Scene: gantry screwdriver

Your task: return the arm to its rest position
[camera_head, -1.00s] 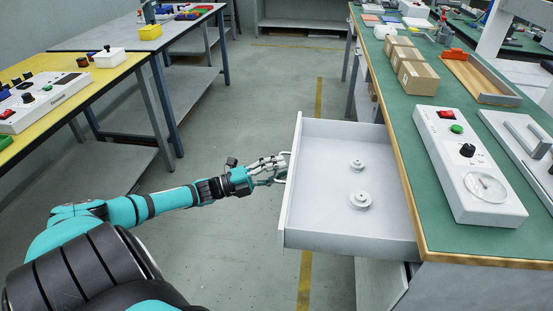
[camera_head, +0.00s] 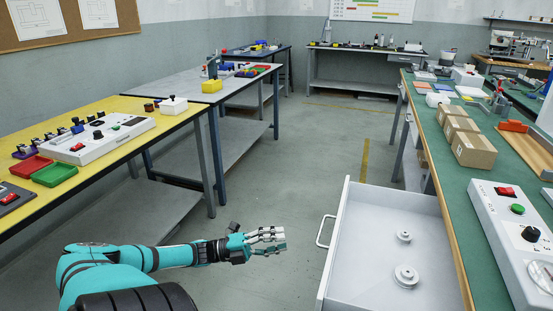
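My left arm (camera_head: 150,258), teal and black, reaches in from the lower left over the floor. My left gripper (camera_head: 283,240) points right, with its silver fingers extended and nothing between them. It is to the left of the open grey drawer (camera_head: 350,262), with a gap between its fingertips and the drawer's handle (camera_head: 321,232). Two pale round flanged parts lie in the drawer, a smaller one (camera_head: 404,236) and a larger one (camera_head: 406,276). My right gripper is not in view.
The drawer juts out from the green-topped bench (camera_head: 448,195), which carries several cardboard boxes (camera_head: 473,150) and a white control panel (camera_head: 512,235). A yellow-topped table (camera_head: 125,163) stands at the left. The floor aisle between is clear.

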